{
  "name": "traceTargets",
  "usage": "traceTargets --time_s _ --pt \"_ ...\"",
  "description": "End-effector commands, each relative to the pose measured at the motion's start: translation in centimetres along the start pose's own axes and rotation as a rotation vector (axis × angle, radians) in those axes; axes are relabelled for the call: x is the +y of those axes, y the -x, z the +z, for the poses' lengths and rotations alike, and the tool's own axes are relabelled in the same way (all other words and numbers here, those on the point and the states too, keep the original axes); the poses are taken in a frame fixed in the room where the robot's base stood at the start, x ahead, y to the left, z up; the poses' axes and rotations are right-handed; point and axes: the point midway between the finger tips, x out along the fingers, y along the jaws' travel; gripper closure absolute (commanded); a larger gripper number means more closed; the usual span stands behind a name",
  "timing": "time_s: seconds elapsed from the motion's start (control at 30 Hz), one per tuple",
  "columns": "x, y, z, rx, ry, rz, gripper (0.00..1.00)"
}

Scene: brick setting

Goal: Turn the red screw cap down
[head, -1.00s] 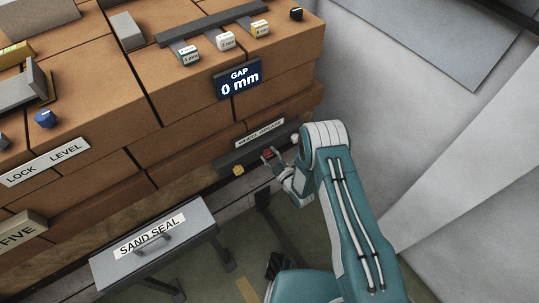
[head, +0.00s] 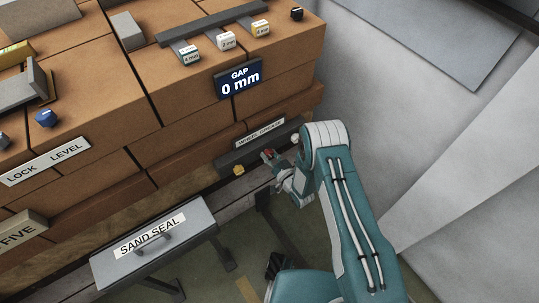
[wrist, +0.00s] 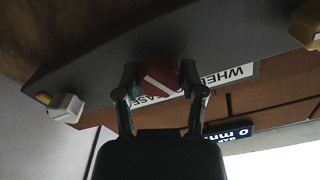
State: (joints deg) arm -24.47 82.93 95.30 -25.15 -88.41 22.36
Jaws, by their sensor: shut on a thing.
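The red screw cap (wrist: 158,76) sits on the dark shelf under the "WHEEL GREASE" label, and a white stripe on it slants down to the right in the wrist view. My gripper (wrist: 161,92) has one finger on each side of the cap and is shut on it. In the head view the red cap (head: 267,155) is small and partly covered by my gripper (head: 272,160). The cap's height on its thread cannot be made out.
A yellow cap (head: 238,170) and a white cap (head: 295,138) flank the red one on the dark shelf (head: 228,160). The "GAP 0 mm" display (head: 238,79) is on the brick wall above. A grey "SAND SEAL" box (head: 190,238) stands at lower left.

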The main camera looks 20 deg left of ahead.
Motion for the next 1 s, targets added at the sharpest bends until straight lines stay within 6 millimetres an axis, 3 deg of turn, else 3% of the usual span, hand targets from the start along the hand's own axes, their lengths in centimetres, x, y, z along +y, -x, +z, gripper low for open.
traceTargets --time_s 1.0 --pt "0.32 0.0 0.05 0.002 -0.965 0.009 0.95"
